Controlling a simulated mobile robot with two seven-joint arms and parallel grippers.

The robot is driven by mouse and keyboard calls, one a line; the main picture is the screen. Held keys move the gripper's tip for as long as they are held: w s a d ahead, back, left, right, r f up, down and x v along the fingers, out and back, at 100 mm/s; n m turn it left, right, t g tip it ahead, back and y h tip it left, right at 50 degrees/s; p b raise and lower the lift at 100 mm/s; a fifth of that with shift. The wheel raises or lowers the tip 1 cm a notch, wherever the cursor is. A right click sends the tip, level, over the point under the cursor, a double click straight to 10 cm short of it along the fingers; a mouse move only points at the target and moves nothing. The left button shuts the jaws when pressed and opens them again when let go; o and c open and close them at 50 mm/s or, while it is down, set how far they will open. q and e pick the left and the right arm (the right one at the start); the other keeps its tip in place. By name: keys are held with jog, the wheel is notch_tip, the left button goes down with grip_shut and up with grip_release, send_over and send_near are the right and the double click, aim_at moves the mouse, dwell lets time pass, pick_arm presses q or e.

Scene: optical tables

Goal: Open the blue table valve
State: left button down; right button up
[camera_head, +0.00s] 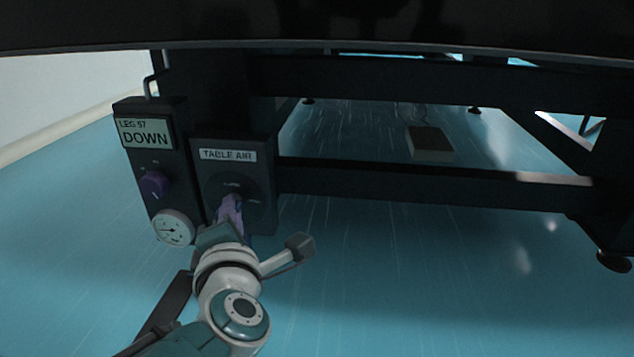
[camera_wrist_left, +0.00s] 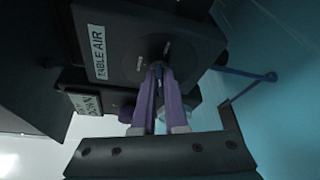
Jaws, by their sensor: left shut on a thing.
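The black TABLE AIR valve box (camera_head: 262,150) stands under the table at the left, with a round dark dial on its front. It also shows in the wrist view (camera_wrist_left: 185,35). My left gripper (camera_head: 232,202) reaches up to the middle of this dial. In the wrist view its two purple fingers (camera_wrist_left: 160,75) are close together around the small valve handle (camera_wrist_left: 158,69) at the dial's centre. The fingers hide most of the handle, so its colour and exact angle are hard to tell. My right gripper is not in view.
Left of the valve box is a LEG 97 panel (camera_head: 128,110) with a DOWN display (camera_head: 146,133), a purple knob (camera_head: 154,184) and a round gauge (camera_head: 173,228). A dark table beam (camera_head: 420,184) runs right. A box (camera_head: 430,145) lies beneath the table.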

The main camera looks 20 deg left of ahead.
pick_arm(q)
jog(key=shift+f+m+t+y+b, duration=0.1)
jog(key=shift+m+t+y+b, duration=0.3)
jog(key=shift+m, duration=0.45)
jog(key=shift+f+m+t+y+b, duration=0.1)
jog(key=shift+m+t+y+b, duration=0.1)
jog(key=shift+m+b, duration=0.5)
jog(key=shift+m, duration=0.35)
jog(key=c, duration=1)
grip_release()
jog(key=shift+o, duration=0.2)
jog(key=shift+s+d, duration=0.1)
